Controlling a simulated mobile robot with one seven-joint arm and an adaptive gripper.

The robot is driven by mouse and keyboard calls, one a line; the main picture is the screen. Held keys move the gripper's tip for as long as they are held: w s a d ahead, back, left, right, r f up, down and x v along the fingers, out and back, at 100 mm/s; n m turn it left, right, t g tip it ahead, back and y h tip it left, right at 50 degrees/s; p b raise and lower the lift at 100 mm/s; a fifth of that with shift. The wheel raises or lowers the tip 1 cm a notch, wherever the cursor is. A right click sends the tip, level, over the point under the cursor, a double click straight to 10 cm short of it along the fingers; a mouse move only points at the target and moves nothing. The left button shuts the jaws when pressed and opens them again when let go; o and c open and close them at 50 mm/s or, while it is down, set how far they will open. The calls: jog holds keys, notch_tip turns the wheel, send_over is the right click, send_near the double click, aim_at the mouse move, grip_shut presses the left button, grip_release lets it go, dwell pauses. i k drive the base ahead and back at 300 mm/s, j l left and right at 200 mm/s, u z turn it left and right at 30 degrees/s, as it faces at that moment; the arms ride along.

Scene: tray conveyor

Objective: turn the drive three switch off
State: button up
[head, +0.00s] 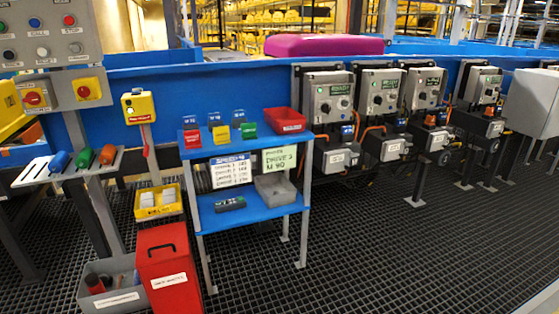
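A row of grey drive boxes stands along the blue conveyor side, each with a green label and a small dark rotary knob. From left to right they are the first box (340,90), the second box (393,84), the third box (436,80) and the rightmost box (490,79). The green labels are too small to read, so I cannot tell for certain which is drive three. The third box's knob (422,96) is visible, but its setting cannot be made out. My gripper is not in view.
Motor units with cables hang below the boxes. A blue shelf (222,213) with coloured blocks and a red bin (285,120) stands left of them. A red case (169,272) and grey crate (118,299) are on the floor. The grating (380,250) before the drives is clear.

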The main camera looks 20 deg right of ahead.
aim_at(423, 95)
jog(key=z, duration=1.35)
